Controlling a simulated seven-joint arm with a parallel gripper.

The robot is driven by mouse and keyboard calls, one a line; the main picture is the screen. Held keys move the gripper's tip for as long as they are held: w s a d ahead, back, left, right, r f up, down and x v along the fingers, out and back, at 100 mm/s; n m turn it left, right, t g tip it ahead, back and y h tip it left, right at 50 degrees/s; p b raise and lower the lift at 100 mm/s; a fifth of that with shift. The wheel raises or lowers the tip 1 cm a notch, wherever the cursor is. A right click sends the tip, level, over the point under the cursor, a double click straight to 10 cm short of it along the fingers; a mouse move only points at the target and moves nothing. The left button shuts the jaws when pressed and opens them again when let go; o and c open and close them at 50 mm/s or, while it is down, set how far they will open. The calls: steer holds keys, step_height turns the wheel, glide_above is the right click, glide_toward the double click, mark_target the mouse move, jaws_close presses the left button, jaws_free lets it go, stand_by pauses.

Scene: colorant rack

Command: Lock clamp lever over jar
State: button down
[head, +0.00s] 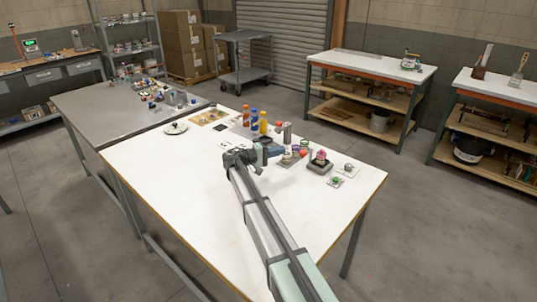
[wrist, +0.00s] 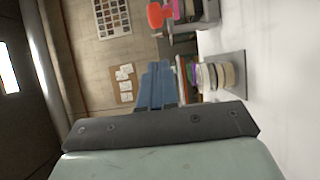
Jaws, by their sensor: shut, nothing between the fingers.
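My gripper (head: 272,150) is shut and empty above the middle of the white table, its blue fingers pointing right. In the wrist view the shut fingers (wrist: 156,80) point up the picture, with a sideways view of the table at right. A red-tipped part (head: 303,152), possibly the clamp lever, is just right of my fingers. A red knob (wrist: 158,15) shows beyond the fingertips in the wrist view, apart from them. Which jar sits in the clamp cannot be told. A pinkish-topped item (head: 320,157) stands on a dark base to the right.
Blue, orange and yellow bottles (head: 254,124) stand behind my gripper. A small item with a green top (head: 336,181) sits on a plate at right. A white dish (head: 174,128) lies at left. The white table (head: 180,190) is clear at front left.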

mark_target(301, 151)
steer(key=shift+s+d, duration=0.25)
steer(key=shift+d, duration=0.6)
steer(key=shift+s+d, duration=0.25)
steer(key=shift+d, duration=0.55)
steer(key=shift+s+d, duration=0.25)
steer(key=shift+d, duration=0.6)
steer(key=shift+s, duration=0.1)
